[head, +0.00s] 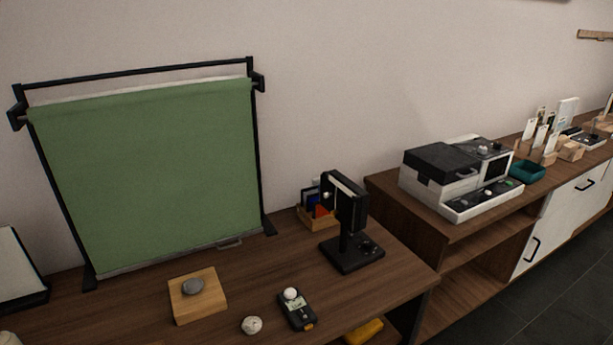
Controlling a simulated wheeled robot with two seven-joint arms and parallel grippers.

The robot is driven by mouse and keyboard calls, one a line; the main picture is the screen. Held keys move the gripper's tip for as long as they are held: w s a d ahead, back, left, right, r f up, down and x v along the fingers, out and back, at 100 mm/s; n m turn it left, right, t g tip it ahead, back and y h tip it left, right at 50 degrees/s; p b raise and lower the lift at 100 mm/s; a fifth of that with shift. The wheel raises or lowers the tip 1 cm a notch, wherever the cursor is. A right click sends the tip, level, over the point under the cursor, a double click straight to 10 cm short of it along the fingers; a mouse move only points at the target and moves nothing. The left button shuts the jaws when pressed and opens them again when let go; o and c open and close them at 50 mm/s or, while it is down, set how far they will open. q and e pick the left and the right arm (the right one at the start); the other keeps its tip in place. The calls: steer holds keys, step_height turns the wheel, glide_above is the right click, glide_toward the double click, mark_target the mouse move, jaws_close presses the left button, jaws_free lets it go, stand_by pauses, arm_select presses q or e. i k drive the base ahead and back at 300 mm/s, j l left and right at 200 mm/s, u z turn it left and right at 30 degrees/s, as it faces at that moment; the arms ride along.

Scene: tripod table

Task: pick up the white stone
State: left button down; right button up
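A whitish, slightly speckled stone (252,325) lies on the brown wooden table (140,325) near the front, in the head view. A second small white rounded object (290,293) sits at the top end of a dark handheld device (298,312), just right of that stone. I cannot tell for sure which of the two is the white stone. A grey stone (192,286) rests on a light wooden block (199,305) to the left. Neither of my grippers is in view.
A green backdrop on a black frame (150,180) stands at the back. A black lamp-like stand (345,225) and a small wooden box (318,217) are at the right. A white-and-black machine (458,175) stands on the sideboard. The table's right edge is near the stand.

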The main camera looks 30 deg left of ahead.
mark_target(252, 324)
steer(key=u, duration=1.45)
